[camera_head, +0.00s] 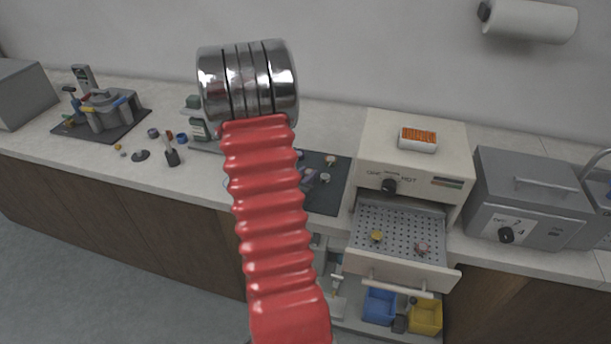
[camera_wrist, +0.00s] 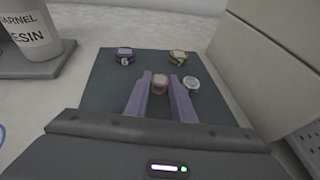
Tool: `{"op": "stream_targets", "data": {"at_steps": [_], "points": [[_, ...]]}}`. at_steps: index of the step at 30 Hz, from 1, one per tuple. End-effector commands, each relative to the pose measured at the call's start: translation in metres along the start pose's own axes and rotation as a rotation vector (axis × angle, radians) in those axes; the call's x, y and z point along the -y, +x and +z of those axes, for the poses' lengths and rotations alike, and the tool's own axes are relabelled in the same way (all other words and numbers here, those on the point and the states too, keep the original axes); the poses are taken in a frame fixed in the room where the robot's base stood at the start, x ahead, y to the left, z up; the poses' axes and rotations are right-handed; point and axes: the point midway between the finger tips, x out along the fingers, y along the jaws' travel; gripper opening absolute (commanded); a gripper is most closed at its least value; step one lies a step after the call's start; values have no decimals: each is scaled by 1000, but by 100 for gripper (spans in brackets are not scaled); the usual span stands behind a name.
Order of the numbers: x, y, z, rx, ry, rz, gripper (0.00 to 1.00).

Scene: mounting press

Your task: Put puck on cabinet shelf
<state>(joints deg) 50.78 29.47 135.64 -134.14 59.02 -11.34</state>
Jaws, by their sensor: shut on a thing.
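My gripper (camera_wrist: 160,77) has its two purple fingers closed on either side of a small brownish puck (camera_wrist: 160,86) with a pale top, over a dark mat (camera_wrist: 105,95). I cannot tell whether the puck touches the mat. Three other small pucks are on the mat: a dark blue one (camera_wrist: 124,58) marked 6, a tan and green one (camera_wrist: 179,57), and a grey-white one (camera_wrist: 191,85). In the head view my red-sleeved arm hides most of the gripper (camera_head: 308,180). The open cabinet below the counter has a pale shelf (camera_head: 345,320).
A cream oven (camera_head: 375,150) stands right of the mat, its perforated drawer (camera_head: 400,222) pulled out above the cabinet with a yellow and a pink puck inside. Blue (camera_head: 379,306) and yellow (camera_head: 425,316) bins stand in the cabinet. A resin bottle (camera_wrist: 30,30) stands left of the mat.

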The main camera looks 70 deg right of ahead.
Motion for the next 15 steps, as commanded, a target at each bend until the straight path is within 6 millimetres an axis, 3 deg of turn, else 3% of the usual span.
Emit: {"op": "stream_targets", "data": {"at_steps": [11, 12, 15], "points": [[0, 1, -2, 0, 0, 0, 1], [0, 1, -3, 1, 0, 0, 23], [0, 1, -2, 1, 1, 0, 30]]}}
